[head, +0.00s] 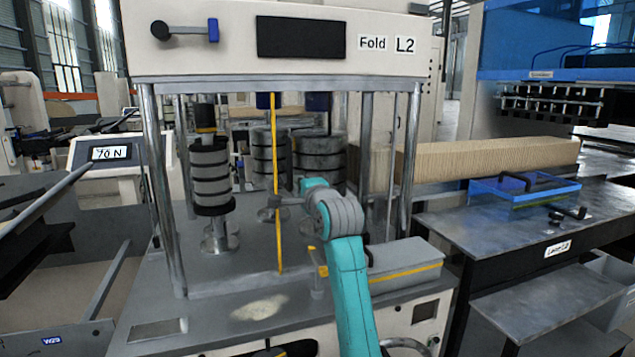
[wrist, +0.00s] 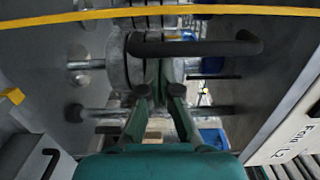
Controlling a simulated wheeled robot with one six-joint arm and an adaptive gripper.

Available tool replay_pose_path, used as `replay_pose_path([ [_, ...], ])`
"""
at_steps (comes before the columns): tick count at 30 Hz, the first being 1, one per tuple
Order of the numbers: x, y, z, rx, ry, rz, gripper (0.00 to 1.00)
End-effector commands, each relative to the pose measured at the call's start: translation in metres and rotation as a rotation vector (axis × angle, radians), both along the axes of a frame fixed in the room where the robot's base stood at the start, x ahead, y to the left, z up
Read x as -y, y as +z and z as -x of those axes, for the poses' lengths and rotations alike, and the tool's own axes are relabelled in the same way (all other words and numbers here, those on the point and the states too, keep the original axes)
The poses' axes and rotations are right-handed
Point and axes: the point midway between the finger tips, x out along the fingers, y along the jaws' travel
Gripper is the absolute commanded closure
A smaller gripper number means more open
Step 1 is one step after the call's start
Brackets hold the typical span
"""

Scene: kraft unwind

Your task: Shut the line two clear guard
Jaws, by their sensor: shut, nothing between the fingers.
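The line two clear guard shows mainly as an upright yellow edge strip (head: 276,150) near the middle of the opening under the "Fold L2" header (head: 330,42). Its see-through pane is hard to make out, so I cannot tell which side it spans. The strip crosses the top of the wrist view (wrist: 100,15). A dark bar handle (wrist: 215,47) lies just below it there. My gripper (wrist: 158,92) is shut and empty, its fingertips close to this handle. I cannot tell whether they touch. In the head view my teal arm reaches in from the front, with the gripper near the strip.
Metal posts (head: 162,190) frame the opening. A stack of grey rollers (head: 210,175) stands inside on the left. A grey block with a yellow stripe (head: 405,262) sits at the right front. A dark table (head: 530,235) with a blue tray (head: 525,192) stands at right.

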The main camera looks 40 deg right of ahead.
Motion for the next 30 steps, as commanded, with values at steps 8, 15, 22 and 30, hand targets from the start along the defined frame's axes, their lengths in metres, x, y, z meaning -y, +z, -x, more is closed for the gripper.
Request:
replay_pose_path([
  [8, -0.097, 0.0, -0.027, 0.0, 0.01, 0.0, 1.0],
  [15, -0.172, 0.0, -0.049, -0.001, 0.008, 0.0, 1.0],
  [22, -0.223, 0.0, -0.064, 0.0, 0.006, 0.0, 1.0],
  [30, -0.25, 0.0, -0.072, 0.0, 0.002, 0.0, 1.0],
])
